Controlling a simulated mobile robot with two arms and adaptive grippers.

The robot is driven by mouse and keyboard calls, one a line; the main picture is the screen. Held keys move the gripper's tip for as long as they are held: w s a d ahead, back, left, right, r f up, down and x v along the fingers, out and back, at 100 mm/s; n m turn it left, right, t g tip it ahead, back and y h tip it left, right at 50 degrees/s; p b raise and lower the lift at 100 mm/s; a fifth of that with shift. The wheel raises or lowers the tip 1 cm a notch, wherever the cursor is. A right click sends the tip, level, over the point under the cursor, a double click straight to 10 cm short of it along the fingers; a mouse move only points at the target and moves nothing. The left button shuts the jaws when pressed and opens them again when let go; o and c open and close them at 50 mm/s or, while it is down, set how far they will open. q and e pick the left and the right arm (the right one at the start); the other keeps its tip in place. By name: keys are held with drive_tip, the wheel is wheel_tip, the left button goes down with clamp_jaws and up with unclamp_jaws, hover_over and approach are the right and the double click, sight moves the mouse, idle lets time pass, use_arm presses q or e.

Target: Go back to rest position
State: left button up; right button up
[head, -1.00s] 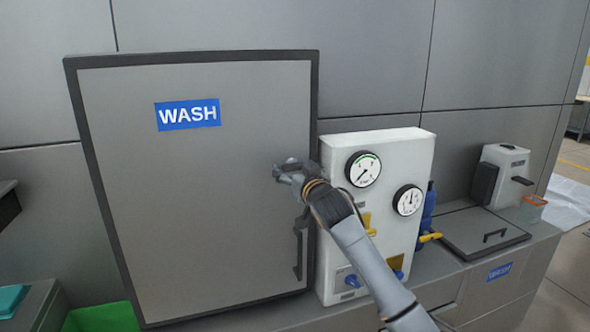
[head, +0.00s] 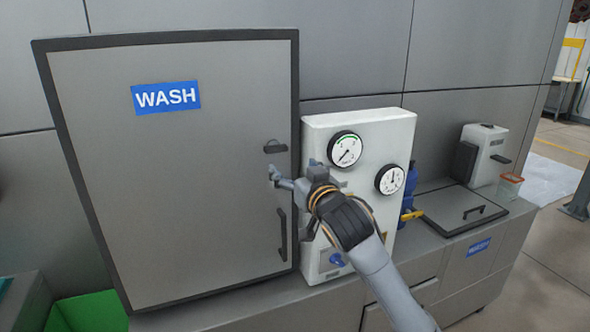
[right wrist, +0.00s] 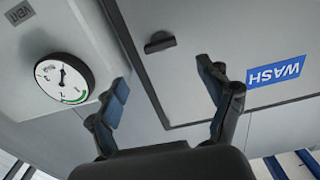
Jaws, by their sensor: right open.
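My right gripper (head: 273,176) is in front of the right edge of the grey WASH door (head: 170,190), a little below a small dark latch (head: 275,146). In the right wrist view, its two fingers (right wrist: 168,98) are spread apart with nothing between them. The same latch (right wrist: 161,42) shows beyond the fingertips there, apart from them. The WASH door looks closed in its dark frame, with a vertical dark handle (head: 282,235) low on its right side. My left gripper is not in view.
A white gauge panel (head: 362,125) stands right of the door, partly behind my right arm. Farther right are a blue bottle (head: 410,185), a grey lid with a handle (head: 462,208) and a white machine (head: 485,152). A green bin (head: 92,312) is at lower left.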

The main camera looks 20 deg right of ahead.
idle(0.4)
wheel_tip(320, 180, down, 39)
drive_tip(key=s+d+g+b, duration=0.1)
drive_tip(key=d+g, duration=0.2)
drive_tip(key=g, duration=0.3)
drive_tip(key=s+f+g+h, duration=0.1)
drive_tip(key=s+f+g, duration=0.1)
drive_tip(key=s+f, duration=0.5)
drive_tip(key=s+f+g, duration=0.1)
drive_tip(key=s+f, duration=0.2)
drive_tip(key=f, duration=0.7)
drive_tip(key=s+f+n+g+b, duration=0.15)
drive_tip(key=s+f+g, duration=0.25)
drive_tip(key=s+f, duration=1.35)
drive_tip(key=s+a+f+g, duration=0.1)
drive_tip(key=s+f, duration=0.2)
drive_tip(key=s, duration=0.7)
drive_tip(key=s+f+g, duration=0.1)
drive_tip(key=s+f, duration=0.2)
drive_tip(key=s, duration=0.7)
drive_tip(key=s+a+f+g, duration=0.1)
drive_tip(key=s+f, duration=0.3)
drive_tip(key=s, duration=0.6)
drive_tip(key=shift+s+a+n+g+b, duration=0.15)
drive_tip(key=shift+a+n+g+b, duration=0.2)
drive_tip(key=shift+g, duration=0.15)
drive_tip(key=shift+f, duration=0.1)
drive_tip(key=shift+c, duration=0.4)
